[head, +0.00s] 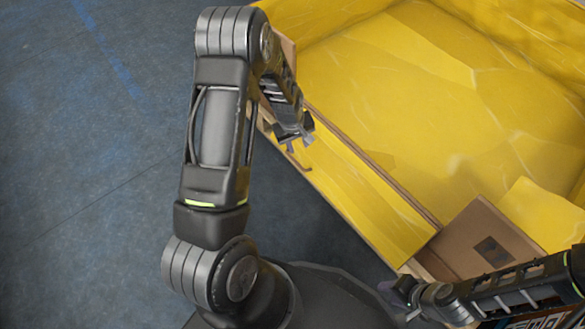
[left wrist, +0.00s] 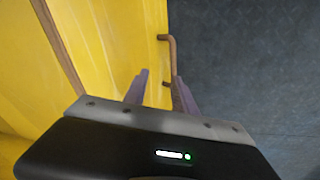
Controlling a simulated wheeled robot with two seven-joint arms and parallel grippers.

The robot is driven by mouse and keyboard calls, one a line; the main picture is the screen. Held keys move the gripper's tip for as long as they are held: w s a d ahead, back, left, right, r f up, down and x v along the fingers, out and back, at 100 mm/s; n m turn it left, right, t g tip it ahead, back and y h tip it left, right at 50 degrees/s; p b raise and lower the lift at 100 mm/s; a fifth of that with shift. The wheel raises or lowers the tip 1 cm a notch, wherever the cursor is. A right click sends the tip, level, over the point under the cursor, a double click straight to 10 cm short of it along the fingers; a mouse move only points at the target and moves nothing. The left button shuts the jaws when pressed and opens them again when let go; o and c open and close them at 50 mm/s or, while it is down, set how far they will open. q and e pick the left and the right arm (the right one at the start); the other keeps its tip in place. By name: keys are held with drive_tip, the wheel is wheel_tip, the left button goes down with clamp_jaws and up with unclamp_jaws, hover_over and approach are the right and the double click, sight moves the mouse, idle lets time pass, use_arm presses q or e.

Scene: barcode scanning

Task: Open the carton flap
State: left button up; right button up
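A brown cardboard carton piece (head: 478,238) with a dark square patch lies at the near right corner of a large yellow container; I cannot tell which part is the flap. The container's yellow side wall (head: 345,190) has a brown rim and a small brown bar handle (head: 297,160). My left gripper (head: 294,134) is over that wall, by the handle.
The yellow container's interior (head: 400,90) fills the upper right and looks empty apart from crumpled yellow surfaces. Grey-blue floor (head: 90,180) lies clear on the left. A printed brown item (head: 545,321) shows partly under my right arm.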

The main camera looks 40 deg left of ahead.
sight(293, 158)
use_arm(q)
drive_tip(key=n, duration=0.1)
drive_tip(key=s+a+r+n+g, duration=0.1)
drive_tip(key=n, duration=0.1)
drive_tip(key=shift+s+a+r+n+g+p, duration=0.15)
drive_tip(key=shift+a+r+n+g+p, duration=0.15)
drive_tip(key=shift+a+r+n+p, duration=0.1)
drive_tip(key=shift+d+f, duration=0.1)
drive_tip(key=shift+f, duration=0.05)
drive_tip(key=f+b, duration=0.1)
drive_tip(key=f, duration=0.1)
drive_tip(key=f+b, duration=0.1)
drive_tip(key=f, duration=0.4)
drive_tip(key=shift+w+d+f+b, duration=0.1)
drive_tip(key=shift+w+f+b, duration=0.2)
drive_tip(key=shift+f+b, duration=0.1)
drive_tip(key=shift+r, duration=0.1)
drive_tip(key=shift+c, duration=0.5)
clamp_jaws()
